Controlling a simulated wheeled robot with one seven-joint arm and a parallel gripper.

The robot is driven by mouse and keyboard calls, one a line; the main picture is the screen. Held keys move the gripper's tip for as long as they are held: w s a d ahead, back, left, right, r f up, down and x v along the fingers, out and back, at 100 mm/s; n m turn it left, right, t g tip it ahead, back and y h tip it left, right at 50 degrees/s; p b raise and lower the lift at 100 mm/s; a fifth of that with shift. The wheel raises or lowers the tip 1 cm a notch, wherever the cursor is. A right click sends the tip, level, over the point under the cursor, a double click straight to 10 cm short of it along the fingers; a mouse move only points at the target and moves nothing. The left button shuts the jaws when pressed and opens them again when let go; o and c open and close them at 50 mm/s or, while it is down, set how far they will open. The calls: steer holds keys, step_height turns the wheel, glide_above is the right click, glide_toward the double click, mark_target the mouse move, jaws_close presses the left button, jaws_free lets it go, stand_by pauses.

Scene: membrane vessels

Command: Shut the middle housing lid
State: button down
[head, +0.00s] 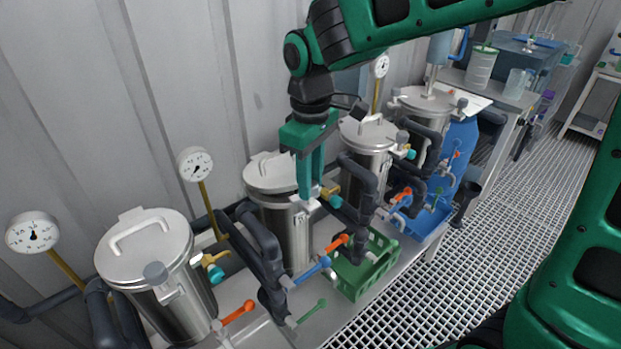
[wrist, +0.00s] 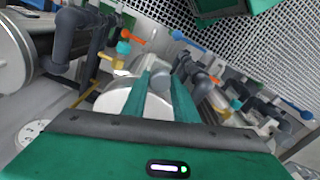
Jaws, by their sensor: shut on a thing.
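The middle housing is a steel cylinder (head: 287,232) with a pale round lid (head: 262,172) that has a bar handle. The lid lies over the housing's top, level or nearly so; I cannot tell whether it is fully seated. My gripper (head: 309,193) points down at the lid's front right edge, its green fingers hiding part of it. In the wrist view the fingers (wrist: 160,82) are shut around a grey knob (wrist: 160,76) at the lid's edge. The lid (wrist: 118,103) shows behind them, partly hidden.
Similar housings stand at the near left (head: 150,255) and the right (head: 370,150), lids down. Dark pipes, orange and blue valve levers and gauges (head: 195,163) crowd around. A green crate (head: 365,268) stands in front. The grating floor (head: 500,200) is open at right.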

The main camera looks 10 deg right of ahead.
steer(key=shift+s+d+f, duration=0.15)
steer(key=shift+d+f, duration=0.1)
steer(key=shift+f, duration=0.1)
steer(key=c, duration=1.4)
jaws_free()
steer(key=shift+a, duration=0.1)
steer(key=shift+s+a, duration=0.1)
step_height(320, 180, up, 11)
steer(key=shift+w+r, duration=0.2)
steer(key=shift+w, duration=0.2)
